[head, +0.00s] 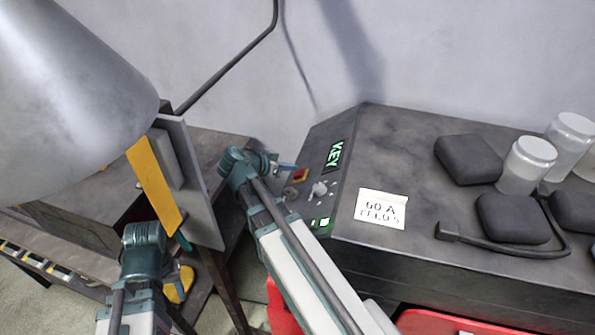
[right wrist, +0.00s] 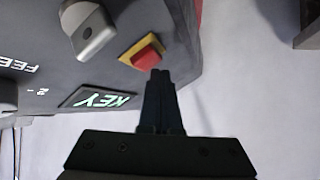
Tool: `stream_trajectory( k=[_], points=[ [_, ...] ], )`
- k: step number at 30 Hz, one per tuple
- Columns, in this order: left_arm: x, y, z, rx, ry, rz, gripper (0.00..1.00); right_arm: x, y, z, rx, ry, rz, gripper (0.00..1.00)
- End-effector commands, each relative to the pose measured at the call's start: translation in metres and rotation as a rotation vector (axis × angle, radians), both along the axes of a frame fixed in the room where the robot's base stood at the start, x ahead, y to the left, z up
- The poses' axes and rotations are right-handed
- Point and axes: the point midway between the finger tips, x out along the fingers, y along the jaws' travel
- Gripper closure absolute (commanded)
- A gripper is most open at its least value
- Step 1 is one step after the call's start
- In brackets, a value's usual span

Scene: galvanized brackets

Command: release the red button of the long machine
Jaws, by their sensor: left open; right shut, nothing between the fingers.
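The long machine (head: 420,145) is a dark grey cabinet on the right in the head view, with a control panel on its left end. The red button (head: 300,175) sits on a yellow square on that panel. In the right wrist view the red button (right wrist: 146,57) shows just beyond my fingertips. My right gripper (head: 287,167) is shut and empty, with its tips (right wrist: 158,76) close to the button; I cannot tell whether they touch. My left gripper (head: 184,240) is open beside a grey plate with a yellow strip, its fingers partly hidden.
A grey knob (head: 320,189), a lit green button (head: 323,222) and a KEY display (head: 335,154) are near the red button. Dark pads, jars (head: 527,165), a black hose and a paper sign (head: 381,209) lie on the machine top. A large grey cone (head: 70,100) fills the upper left.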

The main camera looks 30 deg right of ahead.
Motion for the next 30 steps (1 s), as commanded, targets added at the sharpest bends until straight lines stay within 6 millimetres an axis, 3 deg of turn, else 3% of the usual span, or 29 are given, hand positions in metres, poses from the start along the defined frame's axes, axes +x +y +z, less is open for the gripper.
stream_trajectory(
  k=[5,22,30],
  points=[
    [0.000,0.000,0.004,0.000,0.000,0.000,0.50,0.002,0.001,0.004,0.000,0.000,0.000,1.00],
    [0.000,0.000,0.046,0.000,0.000,0.000,0.50,0.027,0.022,0.046,0.000,0.000,0.000,1.00],
    [0.000,0.000,0.047,0.000,0.000,0.000,0.50,0.028,0.024,0.047,0.000,0.000,0.000,1.00]
  ],
)
